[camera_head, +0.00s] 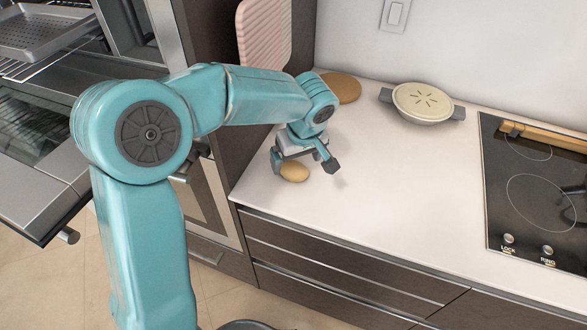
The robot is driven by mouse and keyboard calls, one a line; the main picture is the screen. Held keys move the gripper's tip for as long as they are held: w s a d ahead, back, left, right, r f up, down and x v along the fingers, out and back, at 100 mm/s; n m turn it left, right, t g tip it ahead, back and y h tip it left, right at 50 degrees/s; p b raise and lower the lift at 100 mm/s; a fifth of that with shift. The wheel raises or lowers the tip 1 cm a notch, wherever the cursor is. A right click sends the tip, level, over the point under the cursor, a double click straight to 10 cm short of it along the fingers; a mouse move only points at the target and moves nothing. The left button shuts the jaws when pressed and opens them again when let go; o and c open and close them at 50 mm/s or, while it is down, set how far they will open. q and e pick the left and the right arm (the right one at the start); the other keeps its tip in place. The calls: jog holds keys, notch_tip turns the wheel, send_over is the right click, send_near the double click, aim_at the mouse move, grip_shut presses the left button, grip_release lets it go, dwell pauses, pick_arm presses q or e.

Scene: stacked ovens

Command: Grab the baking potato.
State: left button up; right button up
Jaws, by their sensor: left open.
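The baking potato (294,172) is a small tan oval lying on the white countertop near its left front part. My left gripper (304,164) is over the potato with its fingers apart, one at the potato's left and one to its right. The gripper partly hides the potato's upper side. I cannot tell whether a finger touches it. My right gripper is not in view.
An open oven with a metal tray (42,32) stands at left. A cooktop (535,190) is at right. The middle counter is clear.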

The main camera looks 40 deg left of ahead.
aim_at(295, 165)
pick_arm(q)
jog(key=x, duration=0.3)
jog(key=p+x, duration=0.1)
jog(key=x, duration=0.1)
jog(key=shift+w+a+r, duration=0.15)
jog(key=shift+w, duration=0.1)
jog(key=shift+f, duration=0.35)
jog(key=c, duration=1.2)
